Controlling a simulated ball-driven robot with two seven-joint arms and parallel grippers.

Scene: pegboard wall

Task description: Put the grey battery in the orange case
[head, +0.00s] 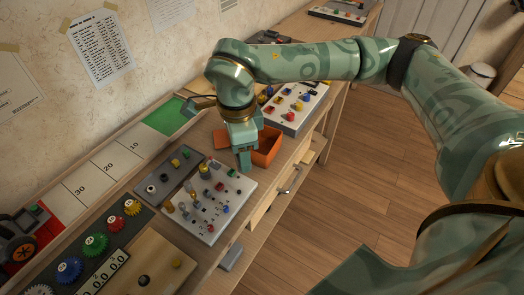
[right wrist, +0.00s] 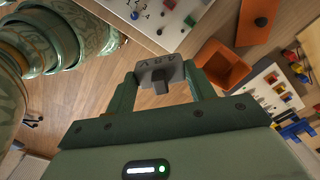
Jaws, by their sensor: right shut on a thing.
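My right gripper (head: 243,158) points down beside the orange case (head: 268,150), near the white control panel, in the head view. In the right wrist view the gripper (right wrist: 160,82) is shut on the grey battery (right wrist: 158,72), a grey block with dark lettering held between the fingertips. The battery cannot be made out in the head view. The open orange case (right wrist: 224,68) lies to the right of the battery in the right wrist view, apart from it, and its visible inside looks empty. My left gripper is not in view.
A white panel with knobs and switches (head: 212,205) lies left of the case in the head view. Another control panel (head: 290,105) stands beyond it. A numbered strip (head: 100,178) runs along the wall side. Open floor (head: 340,215) lies right of the bench.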

